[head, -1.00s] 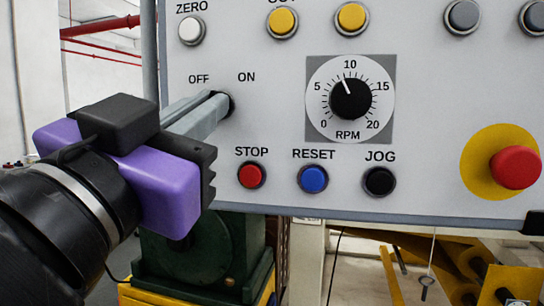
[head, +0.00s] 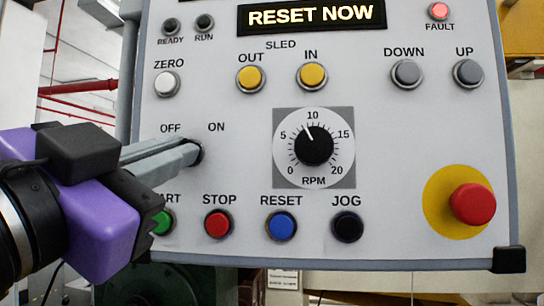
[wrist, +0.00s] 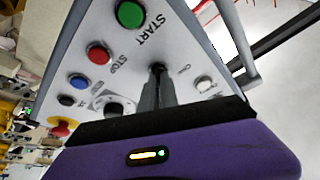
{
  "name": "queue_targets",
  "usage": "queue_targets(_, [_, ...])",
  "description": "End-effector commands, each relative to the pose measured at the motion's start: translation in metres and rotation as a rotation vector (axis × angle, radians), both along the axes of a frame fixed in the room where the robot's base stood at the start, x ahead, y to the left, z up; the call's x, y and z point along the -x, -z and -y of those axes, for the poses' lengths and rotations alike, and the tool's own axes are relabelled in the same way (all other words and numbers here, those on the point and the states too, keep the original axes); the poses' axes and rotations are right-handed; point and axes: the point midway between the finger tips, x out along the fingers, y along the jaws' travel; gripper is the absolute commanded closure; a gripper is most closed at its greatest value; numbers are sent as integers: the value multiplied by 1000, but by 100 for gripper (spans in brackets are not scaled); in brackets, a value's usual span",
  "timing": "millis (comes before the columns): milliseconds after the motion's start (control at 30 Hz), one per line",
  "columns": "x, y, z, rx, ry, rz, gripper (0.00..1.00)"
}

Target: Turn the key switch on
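The key switch (head: 200,151) is a dark round socket on the grey control panel, below the OFF and ON labels. It also shows as a dark spot in the wrist view (wrist: 157,67). My purple and black gripper (head: 190,154) reaches it from the left, with its two grey fingers close together and their tips at the switch. The fingertips also meet the switch in the wrist view (wrist: 156,78). The fingers appear closed on the key, which they hide, so its angle cannot be read.
The lit display (head: 315,15) reads RESET NOW, and the FAULT lamp (head: 438,11) glows pinkish red. Below the switch are the STOP (head: 218,223), RESET (head: 281,226) and JOG (head: 347,227) buttons. The RPM knob (head: 314,146) and red mushroom button (head: 472,204) lie right.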

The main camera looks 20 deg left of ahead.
Motion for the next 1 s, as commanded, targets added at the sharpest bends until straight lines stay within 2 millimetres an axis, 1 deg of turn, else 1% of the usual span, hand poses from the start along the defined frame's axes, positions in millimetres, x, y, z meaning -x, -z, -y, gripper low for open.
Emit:
queue_targets(33, [-2, 0, 1, -1, 1, -1, 100])
queue_targets(67, [-2, 0, 1, -1, 1, -1, 90])
queue_targets(100, [-2, 0, 1, -2, 2, -2, 82])
queue_targets(133, [-2, 0, 1, -2, 2, -2, 76])
queue_targets(167, [-2, 0, 1, -2, 2, -2, 74])
queue_targets(467, [-1, 0, 1, 0, 1, -1, 74])
queue_targets(567, [3, 2, 0, 0, 0, 0, 74])
queue_targets(667, [13, 6, 1, 0, -1, 1, 74])
queue_targets(900, [51, 19, 4, 0, -1, 1, 74])
queue_targets(1000, [62, 23, 5, 1, 0, -1, 74])
